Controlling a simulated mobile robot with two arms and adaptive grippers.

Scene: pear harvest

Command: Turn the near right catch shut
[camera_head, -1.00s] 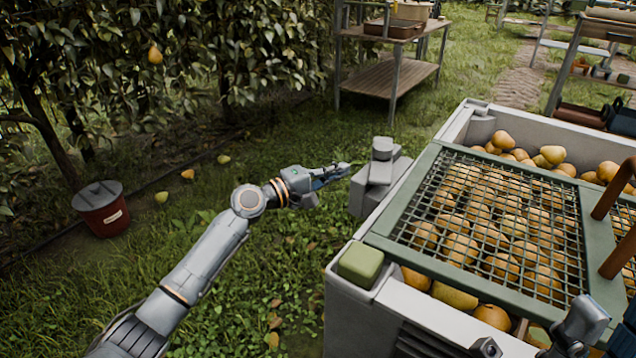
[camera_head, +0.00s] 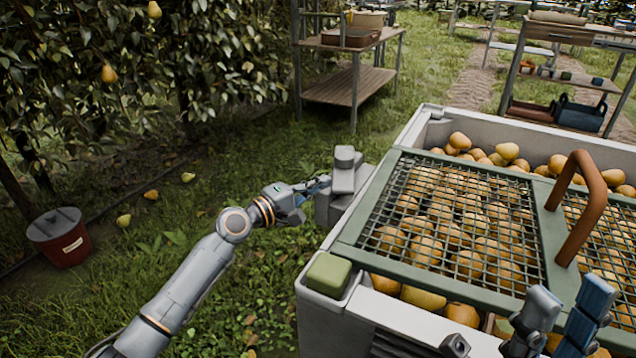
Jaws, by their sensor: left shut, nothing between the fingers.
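A pale bin (camera_head: 312,300) full of pears has a green-framed mesh lid (camera_head: 350,238) on it. My left gripper (camera_head: 324,183) is shut and empty, beside the grey stepped block (camera_head: 344,185) on the bin's left side. Whether they touch is unclear. At the bottom right, a grey rounded piece (camera_head: 538,308) and a blue, finger-like piece (camera_head: 592,300) stand side by side over the near part of the lid. They look like parts of my right gripper, cut off by the frame edge. The near right catch cannot be made out clearly.
A brown handle (camera_head: 586,190) arches up from the lid. A green block (camera_head: 328,273) sits on the bin's near left corner. A red bucket (camera_head: 62,245) and fallen pears lie on the grass to the left. A wooden table (camera_head: 350,82) stands behind.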

